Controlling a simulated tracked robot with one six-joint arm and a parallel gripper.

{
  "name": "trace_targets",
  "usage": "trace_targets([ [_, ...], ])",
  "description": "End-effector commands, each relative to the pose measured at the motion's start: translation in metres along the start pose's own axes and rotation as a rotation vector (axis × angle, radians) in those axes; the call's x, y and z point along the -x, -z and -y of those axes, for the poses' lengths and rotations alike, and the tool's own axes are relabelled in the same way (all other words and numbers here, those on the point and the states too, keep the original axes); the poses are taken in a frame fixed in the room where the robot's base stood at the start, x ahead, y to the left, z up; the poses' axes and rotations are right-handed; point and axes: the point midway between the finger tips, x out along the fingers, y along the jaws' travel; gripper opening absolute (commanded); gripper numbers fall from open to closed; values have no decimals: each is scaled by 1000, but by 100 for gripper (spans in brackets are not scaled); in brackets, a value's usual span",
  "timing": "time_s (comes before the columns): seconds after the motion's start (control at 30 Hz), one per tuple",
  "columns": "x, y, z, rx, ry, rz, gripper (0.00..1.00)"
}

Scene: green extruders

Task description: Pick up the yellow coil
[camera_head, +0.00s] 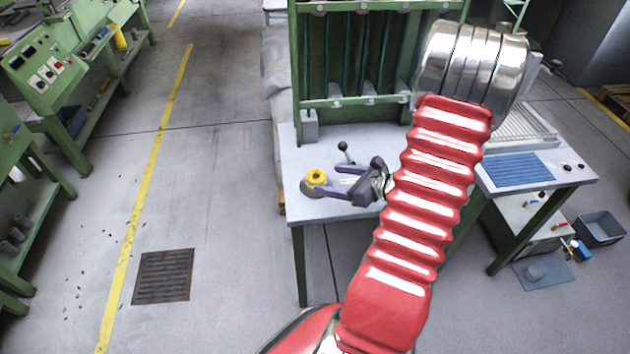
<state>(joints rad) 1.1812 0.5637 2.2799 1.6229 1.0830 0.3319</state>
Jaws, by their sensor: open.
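The yellow coil (316,178) is a small ring-like roll lying on the grey top of the green-legged table (300,215), near its front left corner. My gripper (323,180) is open, with two purple-grey fingers pointing left toward the coil. One finger reaches behind the coil and the other reaches in front of it. The coil appears at or between the fingertips. Whether the fingers touch it cannot be told from this view. My red ribbed arm hides the table's right part and some of the wrist.
A green frame (296,70) rises at the back of the table. A black-knobbed lever (343,147) stands just behind the gripper. A second bench with a blue grille (517,169) is to the right. A floor drain (164,276) and open floor lie left.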

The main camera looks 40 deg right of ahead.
Motion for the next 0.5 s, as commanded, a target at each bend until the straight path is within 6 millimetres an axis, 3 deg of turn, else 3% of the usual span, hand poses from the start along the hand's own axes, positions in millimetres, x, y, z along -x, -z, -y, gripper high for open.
trace_targets([
  [0.2,-22,0,0,0,-1,-1,68],
  [0.5,-23,0,0,0,1,-1,68],
])
